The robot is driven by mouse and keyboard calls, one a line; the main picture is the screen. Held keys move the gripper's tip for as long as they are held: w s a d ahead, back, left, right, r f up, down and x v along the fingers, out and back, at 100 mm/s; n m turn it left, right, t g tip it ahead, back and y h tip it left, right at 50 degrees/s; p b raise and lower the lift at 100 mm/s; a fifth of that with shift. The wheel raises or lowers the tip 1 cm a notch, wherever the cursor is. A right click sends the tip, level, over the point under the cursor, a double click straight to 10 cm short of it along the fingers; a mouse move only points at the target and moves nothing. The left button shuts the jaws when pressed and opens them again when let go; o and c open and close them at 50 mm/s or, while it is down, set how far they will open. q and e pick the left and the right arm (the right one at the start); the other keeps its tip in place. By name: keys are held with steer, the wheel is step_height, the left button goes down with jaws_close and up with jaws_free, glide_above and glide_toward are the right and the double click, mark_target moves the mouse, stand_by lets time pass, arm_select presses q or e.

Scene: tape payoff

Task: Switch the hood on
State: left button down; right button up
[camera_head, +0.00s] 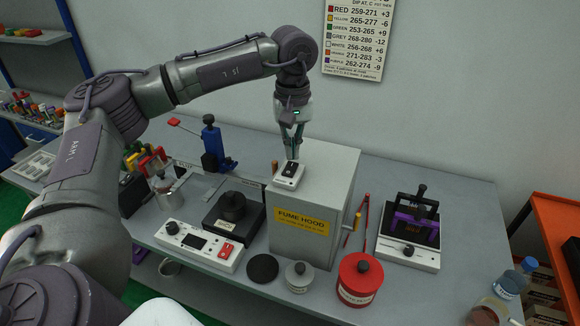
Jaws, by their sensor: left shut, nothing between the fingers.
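The fume hood (315,195) is a grey box with a yellow "FUME HOOD" label, standing on the bench right of the middle. A small white switch box (288,180) with a black rocker sits on its top at the front left. My left gripper (292,158) points straight down with its fingers shut and empty. Its tips are at or just above the far end of the switch box; I cannot tell whether they touch it. The rocker's position is too small to tell. My right gripper is not in view.
A white control box (198,245) with a red switch and a hotplate (233,212) stand left of the hood. A purple-clamped device (412,222) stands right. Bare bench (465,210) lies beyond it.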

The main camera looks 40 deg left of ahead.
mark_target(292, 164)
arm_select(q)
steer(key=shift+f+b, duration=0.9)
steer(key=shift+f, duration=0.4)
stand_by(0.9)
steer(key=shift+s, duration=0.1)
steer(key=shift+r+p, duration=0.7)
steer(key=shift+r, duration=0.15)
steer(key=shift+r+p, duration=1.75)
steer(key=shift+r, duration=0.95)
